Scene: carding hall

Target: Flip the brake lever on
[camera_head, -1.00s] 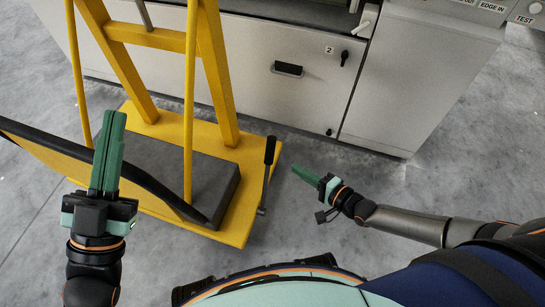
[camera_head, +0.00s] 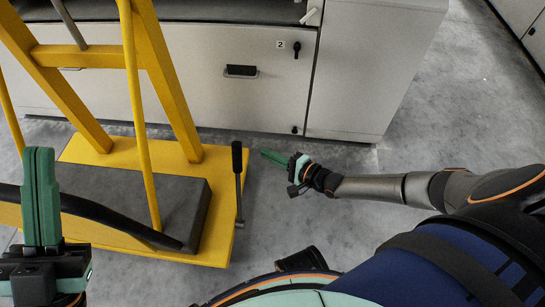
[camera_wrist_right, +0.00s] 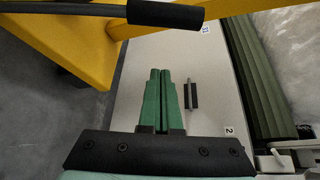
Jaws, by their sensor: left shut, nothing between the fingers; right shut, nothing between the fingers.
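The brake lever (camera_head: 238,185) is a thin grey rod with a black grip, standing upright at the right edge of the yellow frame's base. In the right wrist view its black grip (camera_wrist_right: 166,14) lies across the top, above the fingertips. My right gripper (camera_head: 264,153) is shut and empty, with its green fingertips just right of the lever's grip, apart from it in the head view. It also shows in the right wrist view (camera_wrist_right: 160,72). My left gripper (camera_head: 39,150) is shut and empty at the left, in front of the yellow frame.
The yellow frame (camera_head: 215,250) carries a dark grey block (camera_head: 120,187) on its base. A black curved bar (camera_head: 110,214) crosses in front. A pale machine cabinet (camera_head: 215,90) stands behind. The grey floor (camera_head: 430,120) is clear at the right.

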